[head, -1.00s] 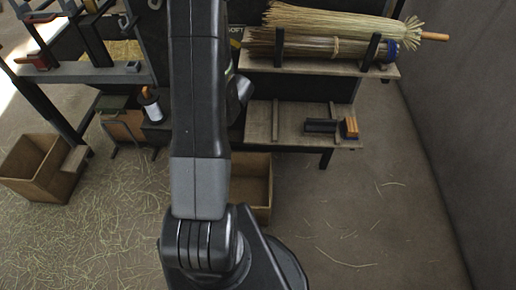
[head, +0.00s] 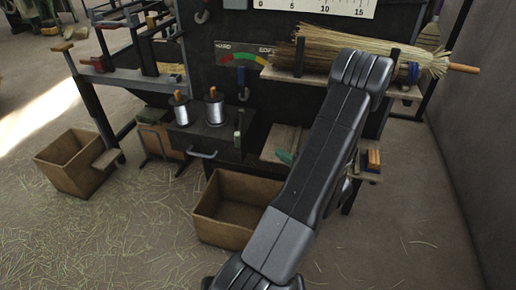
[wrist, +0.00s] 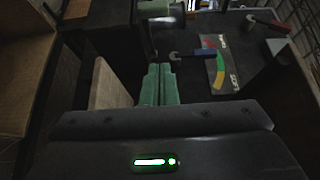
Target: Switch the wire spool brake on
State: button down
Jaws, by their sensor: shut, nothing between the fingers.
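Two wire spools (head: 180,110) (head: 214,107) stand upright on a dark box in the head view. A pale green upright piece (head: 240,121), perhaps the brake lever, is at the box's right side. A pale greenish block (wrist: 155,8), likely the same piece, shows at the top of the wrist view. My gripper (head: 286,157) is right of the box, in front of a wooden shelf, partly hidden by my arm. Its green fingers (wrist: 158,72) are shut and empty in the wrist view, pointing toward that block and apart from it.
A hardness gauge (head: 243,55) and a blue hook-like lever (head: 243,86) are on the dark panel above; the gauge (wrist: 216,66) also shows in the wrist view. A broom bundle (head: 345,55) lies upper right. A wooden crate (head: 212,232) stands below the box.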

aim_at(236, 142)
jog(key=shift+w+a, duration=0.1)
jog(key=s+a+b+x, duration=0.2)
jog(key=x, duration=1)
jog(key=shift+w+a, duration=0.3)
jog(key=shift+a, duration=0.1)
jog(key=shift+a+m+t+h+b, duration=0.5)
jog(key=shift+a+h, duration=0.1)
jog(key=shift+a, duration=0.45)
jog(key=shift+a+m+t+h+b, duration=0.4)
jog(key=shift+a+m+h, duration=0.15)
jog(key=shift+a, duration=0.5)
jog(key=shift+m+t+h, duration=0.25)
jog(key=shift+t+h, duration=0.05)
jog(key=shift+h, duration=0.15)
jog(key=a, duration=0.2)
jog(key=a+b, duration=0.1)
jog(key=w+a+b, duration=0.1)
jog(key=a, duration=0.1)
jog(key=shift+a+r, duration=0.15)
jog(key=shift+a, duration=0.15)
